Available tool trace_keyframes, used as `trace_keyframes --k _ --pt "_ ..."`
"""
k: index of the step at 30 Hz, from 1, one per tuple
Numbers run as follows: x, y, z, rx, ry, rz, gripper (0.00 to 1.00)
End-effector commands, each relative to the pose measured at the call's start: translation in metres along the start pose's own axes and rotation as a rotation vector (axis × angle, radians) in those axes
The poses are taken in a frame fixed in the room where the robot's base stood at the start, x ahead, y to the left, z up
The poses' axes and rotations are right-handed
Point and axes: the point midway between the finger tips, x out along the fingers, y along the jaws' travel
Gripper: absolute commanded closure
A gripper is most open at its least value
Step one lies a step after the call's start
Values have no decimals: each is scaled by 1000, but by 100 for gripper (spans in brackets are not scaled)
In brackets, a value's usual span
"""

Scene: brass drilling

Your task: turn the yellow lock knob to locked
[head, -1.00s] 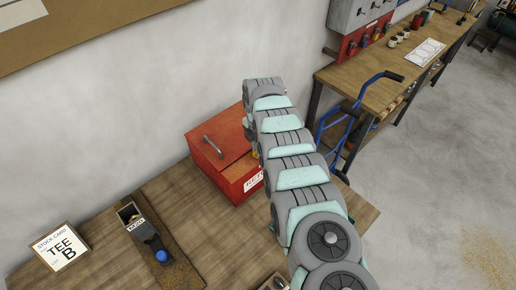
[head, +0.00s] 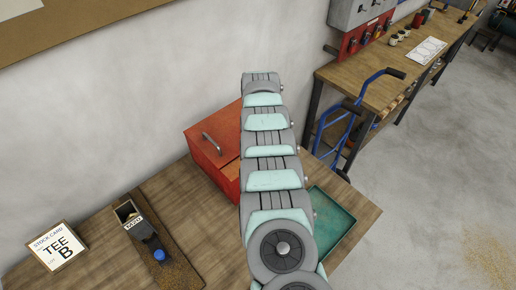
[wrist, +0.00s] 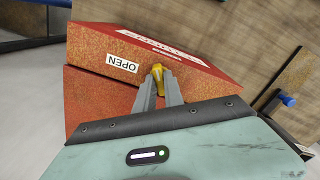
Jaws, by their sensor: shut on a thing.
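The yellow lock knob (wrist: 157,69) is on the face of the red box (wrist: 100,62) in the wrist view. My gripper (wrist: 160,80) is shut on it, with one grey finger on each side. A white label reading "OPEN" (wrist: 122,63) is just left of the knob. In the head view the red box (head: 205,155) stands on the wooden bench against the wall. My arm covers its right part, so knob and gripper are hidden there.
A green tray (head: 333,228) lies on the bench right of my arm. A blue hand truck (head: 335,125) stands between the two benches.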

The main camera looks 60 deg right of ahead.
Motion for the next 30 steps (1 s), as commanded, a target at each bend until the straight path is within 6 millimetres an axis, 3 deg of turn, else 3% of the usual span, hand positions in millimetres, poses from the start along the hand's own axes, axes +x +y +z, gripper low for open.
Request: trace_keyframes --k 15,30 --pt "4 0 0 436 -1 1 100" --pt "1 0 0 604 1 1 100"
